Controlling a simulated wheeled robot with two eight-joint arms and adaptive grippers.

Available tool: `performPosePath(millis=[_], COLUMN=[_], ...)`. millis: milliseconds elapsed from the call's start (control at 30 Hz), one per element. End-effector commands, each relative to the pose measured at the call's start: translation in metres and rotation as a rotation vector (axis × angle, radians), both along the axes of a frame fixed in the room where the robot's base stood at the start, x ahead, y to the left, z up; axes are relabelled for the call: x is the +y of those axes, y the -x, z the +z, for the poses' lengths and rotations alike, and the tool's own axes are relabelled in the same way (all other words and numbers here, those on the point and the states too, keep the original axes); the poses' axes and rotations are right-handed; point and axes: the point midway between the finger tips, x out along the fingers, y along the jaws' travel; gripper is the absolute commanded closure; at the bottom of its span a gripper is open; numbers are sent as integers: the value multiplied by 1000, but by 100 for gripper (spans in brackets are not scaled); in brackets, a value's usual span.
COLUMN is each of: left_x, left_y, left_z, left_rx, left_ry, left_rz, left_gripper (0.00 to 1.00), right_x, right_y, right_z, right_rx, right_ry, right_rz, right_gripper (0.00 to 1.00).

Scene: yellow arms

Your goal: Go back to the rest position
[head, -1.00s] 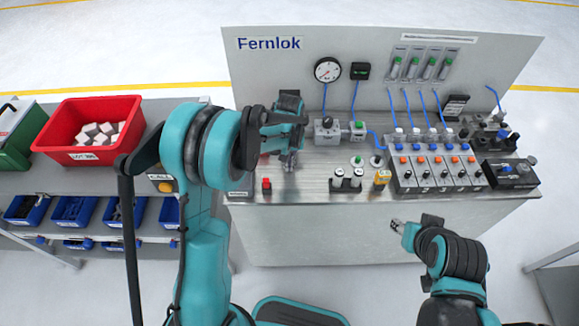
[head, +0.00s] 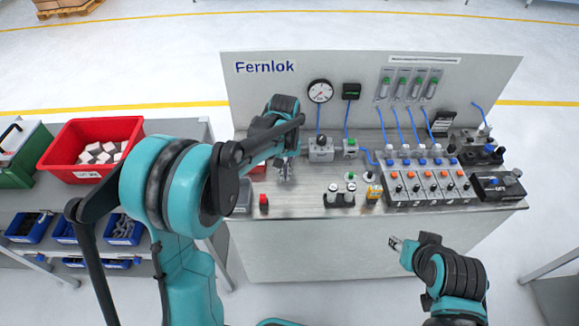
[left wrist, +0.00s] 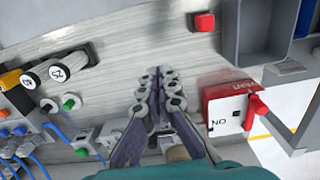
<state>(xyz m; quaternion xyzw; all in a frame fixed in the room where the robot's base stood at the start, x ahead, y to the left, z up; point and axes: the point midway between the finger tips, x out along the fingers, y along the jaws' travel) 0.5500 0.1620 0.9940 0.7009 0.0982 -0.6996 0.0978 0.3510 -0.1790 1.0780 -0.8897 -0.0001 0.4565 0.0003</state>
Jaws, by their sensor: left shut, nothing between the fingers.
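My left gripper (head: 287,174) is above the left part of the steel bench top (head: 310,200), with its fingers pointing down. In the left wrist view its fingers (left wrist: 160,82) are together, with nothing between them. My right gripper (head: 395,243) is in front of the bench's front panel, low and apart from it. It is too small in view to tell whether its fingers are open or shut.
Near my left gripper are a red-and-white box (left wrist: 228,107), a red block (head: 264,202), a grey bin (left wrist: 245,45) and two black-and-silver knobs (head: 340,195). A valve row (head: 425,185) stands right. A red crate (head: 92,150) sits on the left shelf.

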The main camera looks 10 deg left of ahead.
Motion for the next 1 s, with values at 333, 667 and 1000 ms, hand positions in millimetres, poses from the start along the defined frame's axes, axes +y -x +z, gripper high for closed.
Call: performPosePath(millis=[333,667,1000], left_x=[1,8,13], left_y=[7,79,166], left_z=[10,61,65], left_rx=[-19,-238,-495], left_ry=[1,-9,-52], left_rz=[-8,-104,-217], left_gripper=[100,100,100], right_x=[0,0,0], right_y=[0,0,0], right_z=[-1,-15,-29], right_rx=[0,0,0], right_ry=[0,0,0], right_rz=[0,0,0], right_gripper=[60,60,60])
